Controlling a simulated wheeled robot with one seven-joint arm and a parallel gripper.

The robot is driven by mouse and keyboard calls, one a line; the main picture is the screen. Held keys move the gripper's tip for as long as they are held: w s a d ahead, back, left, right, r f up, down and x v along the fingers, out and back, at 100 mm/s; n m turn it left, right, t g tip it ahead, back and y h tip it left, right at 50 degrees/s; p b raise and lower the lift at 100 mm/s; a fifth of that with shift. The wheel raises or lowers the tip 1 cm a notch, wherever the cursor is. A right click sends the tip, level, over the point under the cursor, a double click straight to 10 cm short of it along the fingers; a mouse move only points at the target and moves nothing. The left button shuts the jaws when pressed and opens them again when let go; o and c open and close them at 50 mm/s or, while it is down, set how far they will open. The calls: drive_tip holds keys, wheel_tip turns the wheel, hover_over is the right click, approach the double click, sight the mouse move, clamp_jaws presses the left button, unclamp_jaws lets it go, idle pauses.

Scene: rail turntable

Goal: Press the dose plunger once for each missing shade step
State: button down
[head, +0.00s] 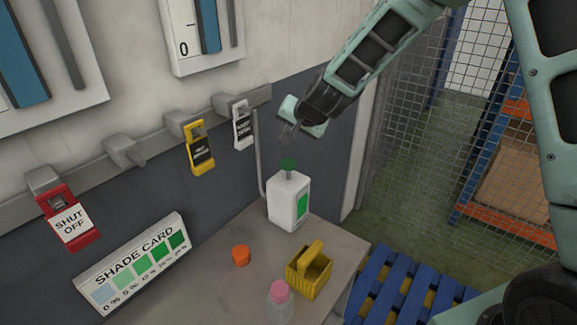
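The dose plunger (289,163) is a dark green knob on top of a white dispenser bottle (286,212). The bottle stands upright on the bench and has a bright green label on its right face. My gripper (286,137) hangs above the plunger, apart from it, near the wall. Its fingers are small here, and I cannot tell whether they are open. The shade card (135,259) leans at the left with swatches from pale blue to dark green. A clear vial with a pink cap (279,291) is at the bench's front; its liquid's shade is unclear.
An orange cap (241,255) and a yellow basket (309,272) are on the bench (215,285). A red shut-off tag (68,217), a yellow tag (200,152) and a white tag (242,128) hang on the wall rail. A blue pallet (405,290) and mesh fence (500,150) stand right.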

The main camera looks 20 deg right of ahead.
sight(289, 163)
wheel_tip(289, 163, down, 7)
drive_tip(key=b, duration=0.5)
idle(1.8)
drive_tip(key=shift+f+b, duration=0.35)
drive_tip(key=shift+b, duration=0.25)
drive_tip(key=shift+f+b, duration=1.2)
drive_tip(key=shift+f, duration=0.15)
idle(0.9)
drive_tip(key=shift+r, duration=0.1)
drive_tip(key=shift+r+p, duration=1.4)
drive_tip(key=shift+r, duration=0.25)
drive_tip(key=shift+r, duration=0.1)
drive_tip(key=shift+r+p, duration=2.1)
drive_tip(key=shift+r, duration=0.3)
